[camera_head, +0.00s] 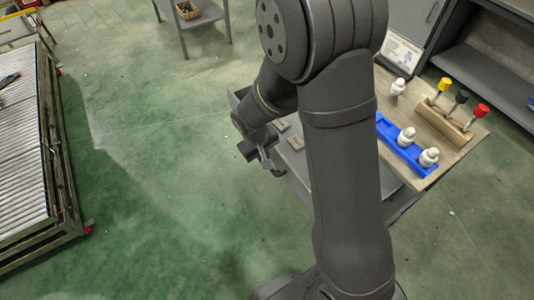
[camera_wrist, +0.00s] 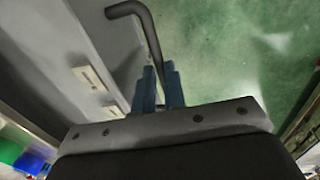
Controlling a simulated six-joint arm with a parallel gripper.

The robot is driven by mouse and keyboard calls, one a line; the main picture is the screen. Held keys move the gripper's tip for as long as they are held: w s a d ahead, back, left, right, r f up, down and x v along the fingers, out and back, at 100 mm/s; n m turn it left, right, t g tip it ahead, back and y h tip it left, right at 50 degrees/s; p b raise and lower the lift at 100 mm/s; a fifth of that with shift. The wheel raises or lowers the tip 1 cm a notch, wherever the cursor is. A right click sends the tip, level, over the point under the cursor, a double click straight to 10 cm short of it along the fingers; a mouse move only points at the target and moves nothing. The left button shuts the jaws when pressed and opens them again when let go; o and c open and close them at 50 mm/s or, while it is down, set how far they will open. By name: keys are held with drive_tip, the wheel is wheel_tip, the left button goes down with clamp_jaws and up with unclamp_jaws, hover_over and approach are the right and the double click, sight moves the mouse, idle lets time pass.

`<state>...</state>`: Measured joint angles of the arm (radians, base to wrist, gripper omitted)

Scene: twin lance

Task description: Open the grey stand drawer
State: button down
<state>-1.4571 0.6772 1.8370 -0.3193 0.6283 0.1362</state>
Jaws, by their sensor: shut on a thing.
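The grey stand (camera_head: 305,165) is under the wooden board, partly hidden behind my arm in the head view. Its grey face (camera_wrist: 105,45) with two pale plates (camera_wrist: 88,78) fills the left of the wrist view. A dark bent bar handle (camera_wrist: 145,25) stands out beside this face. My gripper (camera_head: 264,157) is at the stand's left side in the head view. In the wrist view its bluish fingers (camera_wrist: 161,88) are shut on the handle's near end. How far the drawer is out, I cannot tell.
The wooden board (camera_head: 455,152) carries a blue tray (camera_head: 385,130) with white pieces and a rack with yellow, black and red knobs (camera_head: 481,111). A roller conveyor (camera_head: 22,140) stands at the far left. The green floor (camera_head: 160,150) between is clear.

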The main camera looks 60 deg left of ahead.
drive_tip(key=c, duration=1.5)
unclamp_jaws()
drive_tip(key=shift+r, duration=0.1)
drive_tip(key=s+r, duration=0.1)
drive_tip(key=r, duration=0.4)
drive_tip(key=s+r, duration=0.1)
drive_tip(key=r, duration=0.5)
drive_tip(key=s+r, duration=0.1)
drive_tip(key=r, duration=0.5)
drive_tip(key=shift+s, duration=0.1)
drive_tip(key=shift+f, duration=0.1)
drive_tip(key=w+f, duration=0.1)
drive_tip(key=f, duration=0.4)
drive_tip(key=w+f, duration=0.1)
drive_tip(key=f, duration=0.5)
drive_tip(key=w+f, duration=0.1)
drive_tip(key=f, duration=0.5)
drive_tip(key=shift+w, duration=0.15)
drive_tip(key=shift+r, duration=0.1)
drive_tip(key=s+r, duration=0.1)
drive_tip(key=r, duration=0.4)
drive_tip(key=s+r, duration=0.1)
drive_tip(key=r, duration=0.5)
drive_tip(key=s+r, duration=0.1)
drive_tip(key=r, duration=0.5)
drive_tip(key=shift+s, duration=0.15)
